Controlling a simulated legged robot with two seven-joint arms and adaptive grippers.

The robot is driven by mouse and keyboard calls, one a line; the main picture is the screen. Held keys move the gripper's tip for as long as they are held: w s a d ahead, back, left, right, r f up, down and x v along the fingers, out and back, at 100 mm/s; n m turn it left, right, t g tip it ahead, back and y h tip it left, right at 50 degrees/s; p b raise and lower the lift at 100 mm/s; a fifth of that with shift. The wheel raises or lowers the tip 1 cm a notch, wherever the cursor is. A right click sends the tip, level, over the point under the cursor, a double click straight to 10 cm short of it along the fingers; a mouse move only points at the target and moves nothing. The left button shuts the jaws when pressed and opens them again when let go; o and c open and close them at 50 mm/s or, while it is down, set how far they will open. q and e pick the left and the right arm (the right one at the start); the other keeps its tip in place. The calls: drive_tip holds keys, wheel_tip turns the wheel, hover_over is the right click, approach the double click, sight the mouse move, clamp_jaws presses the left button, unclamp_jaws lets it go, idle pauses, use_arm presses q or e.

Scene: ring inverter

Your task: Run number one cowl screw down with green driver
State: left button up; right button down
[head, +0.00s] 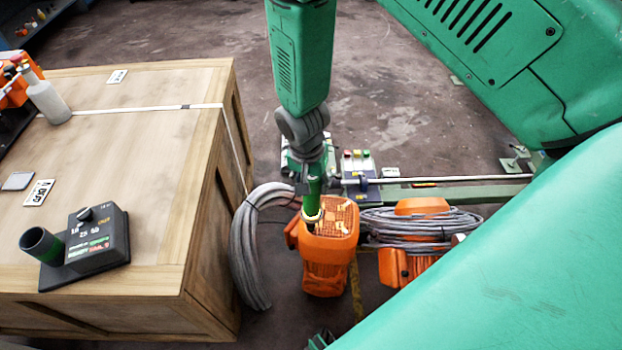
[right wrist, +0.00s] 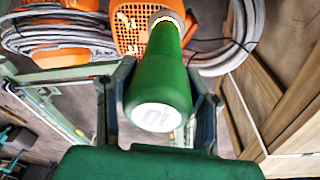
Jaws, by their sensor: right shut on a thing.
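My right gripper (head: 312,183) is shut on the green driver (head: 314,198), which points down, close to upright. In the right wrist view the gripper (right wrist: 162,105) has a dark finger on each side of the driver's round green handle (right wrist: 162,75), with its pale end cap toward the camera. The driver's lower end, with a bright yellow ring, is at the perforated top of the orange cowl (head: 341,214), near its left edge. The cowl also shows in the right wrist view (right wrist: 129,30). I cannot make out the screw or whether the tip touches it. My left gripper is not in view.
A wooden crate (head: 150,160) stands at left, bearing a dark box with a cup (head: 95,238) and a grey bottle (head: 46,100). A grey cable coil (head: 245,245) lies between crate and cowl. Another cable coil (head: 415,226) wraps an orange unit at right. A button box (head: 358,166) stands behind.

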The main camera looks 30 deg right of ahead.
idle(0.3)
drive_tip(key=shift+r+p, duration=2.25)
drive_tip(key=shift+r, duration=0.25)
